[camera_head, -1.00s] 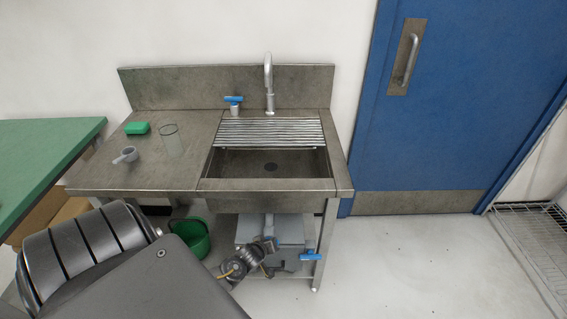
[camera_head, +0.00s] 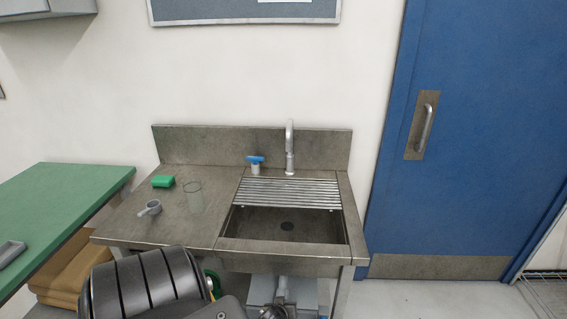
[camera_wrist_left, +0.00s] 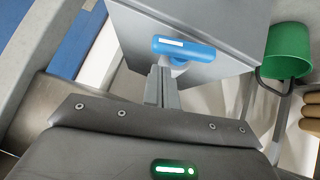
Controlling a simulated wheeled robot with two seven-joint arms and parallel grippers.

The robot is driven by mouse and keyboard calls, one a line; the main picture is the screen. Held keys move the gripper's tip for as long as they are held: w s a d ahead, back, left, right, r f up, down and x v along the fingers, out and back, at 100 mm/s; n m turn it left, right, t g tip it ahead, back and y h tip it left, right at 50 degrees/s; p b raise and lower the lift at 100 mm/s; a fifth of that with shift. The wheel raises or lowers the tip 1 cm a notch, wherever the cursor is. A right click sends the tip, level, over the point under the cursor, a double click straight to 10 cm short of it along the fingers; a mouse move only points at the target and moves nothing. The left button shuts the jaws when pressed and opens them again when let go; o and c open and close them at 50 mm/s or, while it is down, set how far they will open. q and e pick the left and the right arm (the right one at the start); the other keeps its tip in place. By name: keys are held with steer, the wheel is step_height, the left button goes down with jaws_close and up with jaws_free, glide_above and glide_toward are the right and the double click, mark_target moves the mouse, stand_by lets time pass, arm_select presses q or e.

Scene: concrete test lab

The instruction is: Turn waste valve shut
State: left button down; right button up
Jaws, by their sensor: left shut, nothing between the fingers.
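The waste valve's blue handle (camera_wrist_left: 184,48) shows in the left wrist view, lying roughly crosswise in front of a grey box. My left gripper (camera_wrist_left: 158,72) is shut and empty, its fingertips just below the handle's left half in that view. I cannot tell whether they touch it. In the head view my left arm comes in at the bottom, and the gripper and the space under the sink (camera_head: 230,244) are mostly cut off by the frame's lower edge. My right gripper is in neither view.
The grey box (camera_wrist_left: 225,18) is close behind the handle. A green bucket (camera_wrist_left: 287,50) hangs or stands to its right.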

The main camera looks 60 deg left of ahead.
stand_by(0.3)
arm_select(q)
steer(key=a+r+p+v, duration=0.2)
steer(key=p+v, duration=0.1)
steer(key=v, duration=1)
steer(key=shift+w+p, duration=0.3)
steer(key=shift+w, duration=0.05)
steer(key=shift+f, duration=0.1)
